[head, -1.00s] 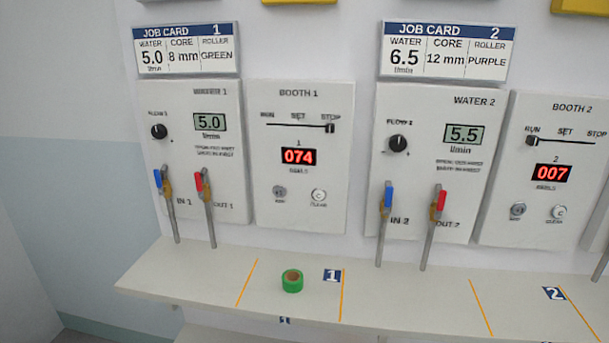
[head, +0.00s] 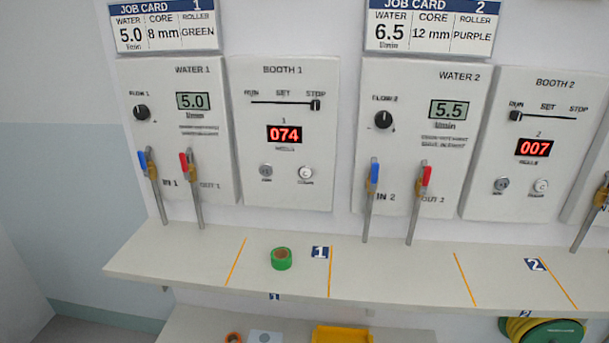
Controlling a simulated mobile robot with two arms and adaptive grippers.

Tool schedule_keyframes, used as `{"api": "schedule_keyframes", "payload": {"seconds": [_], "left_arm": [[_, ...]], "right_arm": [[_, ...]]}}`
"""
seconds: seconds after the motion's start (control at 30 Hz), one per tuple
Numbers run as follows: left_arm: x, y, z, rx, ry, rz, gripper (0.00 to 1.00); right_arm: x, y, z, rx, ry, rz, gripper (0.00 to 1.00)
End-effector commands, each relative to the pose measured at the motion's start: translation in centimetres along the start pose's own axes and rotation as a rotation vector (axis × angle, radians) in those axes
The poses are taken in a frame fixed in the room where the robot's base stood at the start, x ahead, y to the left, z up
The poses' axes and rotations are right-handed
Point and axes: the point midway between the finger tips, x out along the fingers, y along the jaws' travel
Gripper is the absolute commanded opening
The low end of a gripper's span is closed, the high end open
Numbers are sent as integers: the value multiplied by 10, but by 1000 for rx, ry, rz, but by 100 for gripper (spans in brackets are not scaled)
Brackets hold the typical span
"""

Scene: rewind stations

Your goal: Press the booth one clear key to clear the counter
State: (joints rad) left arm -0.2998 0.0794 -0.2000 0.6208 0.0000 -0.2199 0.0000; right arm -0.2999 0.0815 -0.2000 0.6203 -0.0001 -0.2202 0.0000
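The booth 1 panel (head: 284,130) is on the wall, left of centre in the head view. Its round white clear key (head: 305,173) is at the lower right of the panel, beside a grey key (head: 266,171). Its red counter display (head: 284,134) reads 074. Its slider (head: 315,104) stands at STOP. Neither of my grippers shows in the head view, and nothing covers the panel.
A shelf (head: 400,262) juts out below the panels and carries a green roll (head: 281,259). Valve levers stand out under the water 1 panel (head: 182,130) and water 2 panel (head: 425,130). A yellow tray (head: 342,335) is on a lower shelf.

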Motion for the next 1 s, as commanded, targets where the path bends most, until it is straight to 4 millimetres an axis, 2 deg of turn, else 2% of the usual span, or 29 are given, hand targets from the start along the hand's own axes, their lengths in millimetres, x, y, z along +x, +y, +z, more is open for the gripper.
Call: {"api": "schedule_keyframes", "payload": {"seconds": [0.03, 0.27, 1.0], "left_arm": [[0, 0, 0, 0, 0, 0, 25], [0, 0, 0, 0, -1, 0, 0], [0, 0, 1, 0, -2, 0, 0]], "right_arm": [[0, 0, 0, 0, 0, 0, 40], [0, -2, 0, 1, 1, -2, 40], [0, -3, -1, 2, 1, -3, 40]]}}
